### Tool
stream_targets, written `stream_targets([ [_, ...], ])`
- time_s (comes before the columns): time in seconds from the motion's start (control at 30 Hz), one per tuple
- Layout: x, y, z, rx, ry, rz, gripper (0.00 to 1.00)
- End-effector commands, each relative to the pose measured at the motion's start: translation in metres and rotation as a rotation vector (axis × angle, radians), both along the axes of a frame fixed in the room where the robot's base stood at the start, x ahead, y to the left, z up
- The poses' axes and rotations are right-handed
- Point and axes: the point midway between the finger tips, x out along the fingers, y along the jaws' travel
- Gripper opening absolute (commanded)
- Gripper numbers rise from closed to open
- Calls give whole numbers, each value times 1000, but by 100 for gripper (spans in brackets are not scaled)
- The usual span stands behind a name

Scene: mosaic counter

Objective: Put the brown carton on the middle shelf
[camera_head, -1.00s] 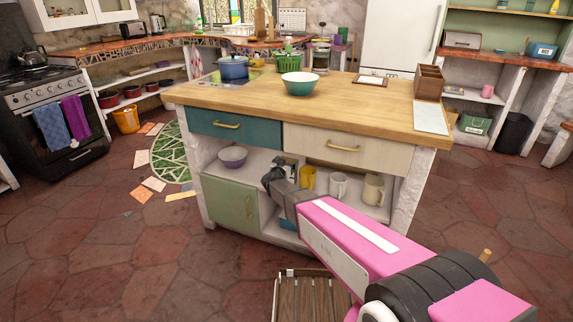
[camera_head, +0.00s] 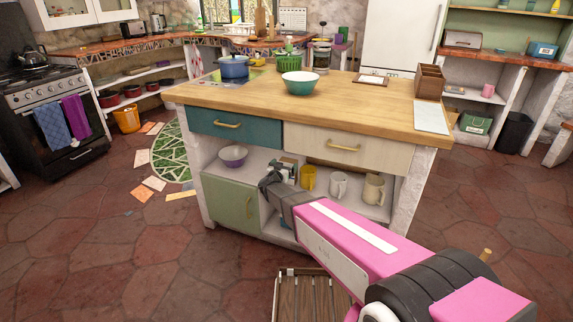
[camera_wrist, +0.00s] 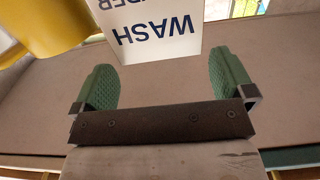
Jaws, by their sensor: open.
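My gripper (camera_head: 274,184) is at the front of the island's open shelf (camera_head: 376,213). In the wrist view my gripper (camera_wrist: 163,66) has its two green pads wide apart and nothing held between them. A white carton with dark blue letters reading "WASH" (camera_wrist: 160,35) stands just beyond and between the fingertips. It also shows in the head view (camera_head: 288,166), partly hidden behind my gripper. I see no clearly brown carton. Which shelf is the middle one I cannot tell.
A yellow mug (camera_head: 307,177) stands close right of the carton, with two pale mugs (camera_head: 338,186) further right. The island top (camera_head: 350,95) is above, and a slatted crate (camera_head: 310,298) is on the floor.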

Motion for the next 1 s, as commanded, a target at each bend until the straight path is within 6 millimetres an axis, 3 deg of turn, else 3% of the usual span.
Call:
stream_targets([
  [0.03, -14, 3, 1, 0, 1, 2, 100],
  [0.2, -46, 15, 2, -1, 0, 2, 100],
  [0.5, -80, 28, 1, 0, 0, 1, 100],
  [0.73, -78, 25, 7, 18, 7, 72, 100],
  [1.0, -69, 8, 19, 79, 116, 365, 100],
])
